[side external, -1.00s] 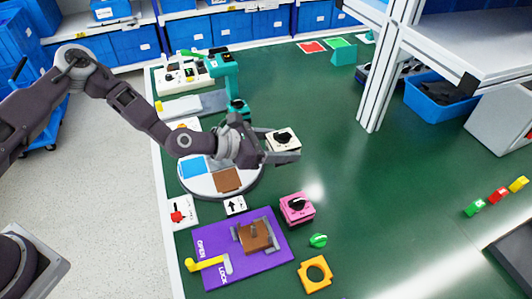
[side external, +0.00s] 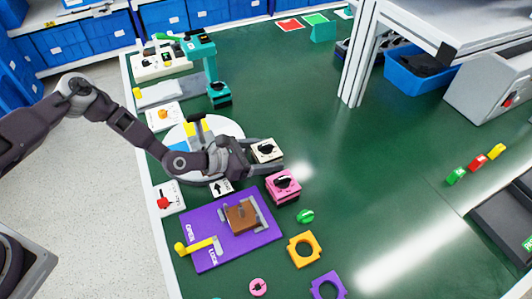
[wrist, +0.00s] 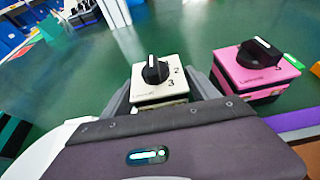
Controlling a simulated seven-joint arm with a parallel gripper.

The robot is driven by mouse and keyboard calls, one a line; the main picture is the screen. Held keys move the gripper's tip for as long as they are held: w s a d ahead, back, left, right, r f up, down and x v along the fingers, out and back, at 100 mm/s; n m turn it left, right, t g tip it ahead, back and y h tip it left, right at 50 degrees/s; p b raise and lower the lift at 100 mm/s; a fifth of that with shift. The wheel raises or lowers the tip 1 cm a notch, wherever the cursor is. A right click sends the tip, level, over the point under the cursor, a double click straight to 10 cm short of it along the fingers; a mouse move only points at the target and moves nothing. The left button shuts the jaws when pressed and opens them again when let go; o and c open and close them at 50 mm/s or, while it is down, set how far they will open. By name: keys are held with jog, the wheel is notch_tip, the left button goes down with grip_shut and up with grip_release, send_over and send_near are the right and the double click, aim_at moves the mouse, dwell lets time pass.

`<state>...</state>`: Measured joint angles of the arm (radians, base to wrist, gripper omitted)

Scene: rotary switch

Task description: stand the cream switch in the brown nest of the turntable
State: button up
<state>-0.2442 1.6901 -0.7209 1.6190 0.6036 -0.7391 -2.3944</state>
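The cream switch (side external: 266,147) is held between the fingers of my gripper (side external: 264,156), with its black knob facing up. In the wrist view the cream switch (wrist: 156,84) sits upright between both fingers, beside the pink switch. The round white turntable (side external: 229,127) is behind and left of my gripper. Its blue nest (side external: 177,149) and a yellow patch (side external: 190,130) show. The brown nest is not visible now; my arm and gripper cover that part of the turntable.
The pink switch (side external: 283,189) stands close to my gripper, and shows in the wrist view (wrist: 250,82). A purple fixture (side external: 208,256) with a clamped brown block (side external: 240,218) lies in front. A teal stand (side external: 208,62) is behind the turntable.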

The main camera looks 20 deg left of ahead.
jog(key=shift+o, duration=0.4)
jog(key=shift+a+r, duration=0.1)
jog(key=shift+r, duration=0.15)
jog(key=v, duration=1.2)
